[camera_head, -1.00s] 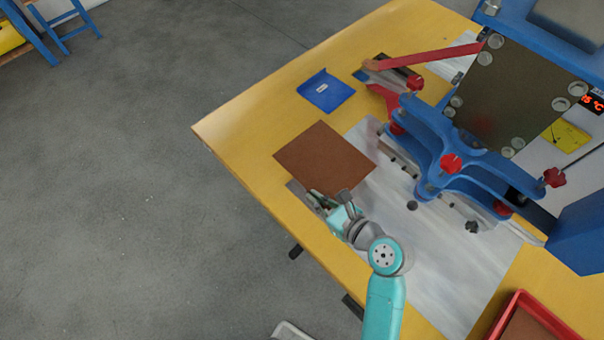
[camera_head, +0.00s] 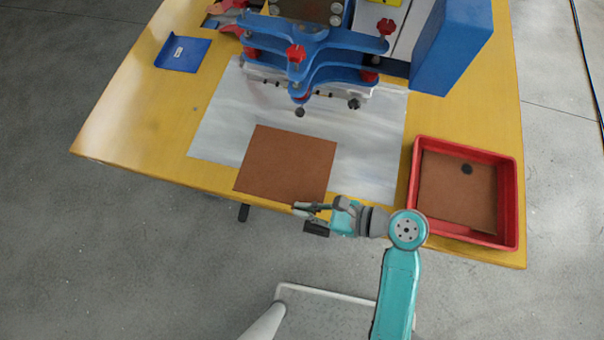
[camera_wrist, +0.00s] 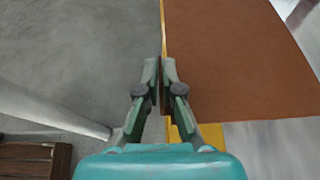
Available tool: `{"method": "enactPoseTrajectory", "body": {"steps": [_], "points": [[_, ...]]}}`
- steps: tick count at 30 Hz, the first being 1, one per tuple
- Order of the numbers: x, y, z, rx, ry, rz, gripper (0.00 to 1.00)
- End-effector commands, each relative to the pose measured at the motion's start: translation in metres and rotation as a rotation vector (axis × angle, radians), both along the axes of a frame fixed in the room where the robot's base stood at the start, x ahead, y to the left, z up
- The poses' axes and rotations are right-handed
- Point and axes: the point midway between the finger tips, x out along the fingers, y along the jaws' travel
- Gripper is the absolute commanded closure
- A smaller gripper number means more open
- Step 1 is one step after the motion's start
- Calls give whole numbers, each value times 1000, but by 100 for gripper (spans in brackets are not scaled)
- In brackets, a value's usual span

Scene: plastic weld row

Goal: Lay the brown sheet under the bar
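The brown sheet (camera_head: 285,165) is over the front of the pale mat, its near edge over the yellow table border. I cannot tell whether it touches the mat. My gripper (camera_head: 298,208) is at its near edge, close to the right corner. In the wrist view the fingers (camera_wrist: 160,72) are nearly together at the edge of the sheet (camera_wrist: 235,60), which spreads to their right. The pinched edge is mostly hidden. The pale bar (camera_head: 264,77) runs beneath the blue clamp frame, beyond the sheet and apart from it.
A red tray (camera_head: 511,190) holding brown sheet material stands at the right. A blue plate (camera_head: 183,54) lies back left. The blue clamp frame (camera_head: 335,42) with red knobs stands at the back. The pale mat (camera_head: 365,140) is bare between sheet and clamp.

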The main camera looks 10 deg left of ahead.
Motion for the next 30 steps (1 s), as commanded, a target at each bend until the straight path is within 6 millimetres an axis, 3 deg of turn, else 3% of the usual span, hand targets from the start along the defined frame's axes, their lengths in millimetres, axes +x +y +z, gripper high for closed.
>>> {"method": "enactPoseTrajectory", "body": {"steps": [19, 30], "points": [[47, -1, -27, 0, 0, -1, 100], [79, -2, -27, 1, -2, -1, 100]]}}
